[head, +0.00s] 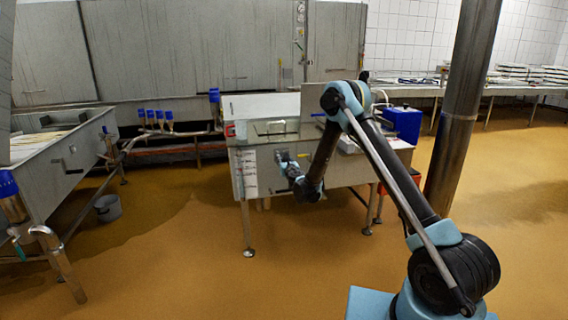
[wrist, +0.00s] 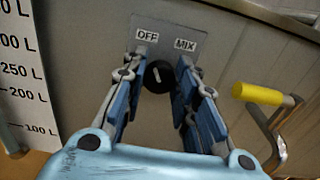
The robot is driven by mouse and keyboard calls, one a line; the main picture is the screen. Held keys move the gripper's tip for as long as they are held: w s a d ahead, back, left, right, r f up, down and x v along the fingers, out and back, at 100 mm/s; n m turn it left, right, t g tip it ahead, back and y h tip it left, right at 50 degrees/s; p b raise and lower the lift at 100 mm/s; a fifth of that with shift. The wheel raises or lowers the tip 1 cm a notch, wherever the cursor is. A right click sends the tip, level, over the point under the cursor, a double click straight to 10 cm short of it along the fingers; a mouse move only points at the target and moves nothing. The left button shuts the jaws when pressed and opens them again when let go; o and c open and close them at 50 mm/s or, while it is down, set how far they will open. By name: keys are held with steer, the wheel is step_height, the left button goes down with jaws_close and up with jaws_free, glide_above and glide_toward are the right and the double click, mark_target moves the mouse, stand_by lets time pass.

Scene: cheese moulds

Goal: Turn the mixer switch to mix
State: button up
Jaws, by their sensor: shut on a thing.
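The mixer switch (wrist: 158,77) is a round black knob on a grey plate (wrist: 207,37) marked OFF on the left and MIX on the right. Its white mark seems to tilt up and left, toward OFF. My gripper (wrist: 159,68) has one finger on each side of the knob and is shut on it. In the head view my gripper (head: 284,159) is at the front of the steel vat (head: 335,172), and the knob is too small to make out there.
A litre scale (wrist: 30,75) is left of the switch. A yellow-handled lever (wrist: 262,94) sticks out close on the right. A steel post (head: 463,110) stands right of my arm. A bucket (head: 107,208) stands on the left floor. The floor before the vat is clear.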

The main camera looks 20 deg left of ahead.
steer(key=m, duration=0.5)
steer(key=shift+d+m, duration=0.15)
steer(key=shift+m, duration=0.25)
steer(key=m, duration=0.6)
steer(key=shift+w+d+f, duration=0.1)
steer(key=shift+d, duration=0.1)
stand_by(0.4)
steer(key=o, duration=1)
steer(key=shift+o, duration=0.2)
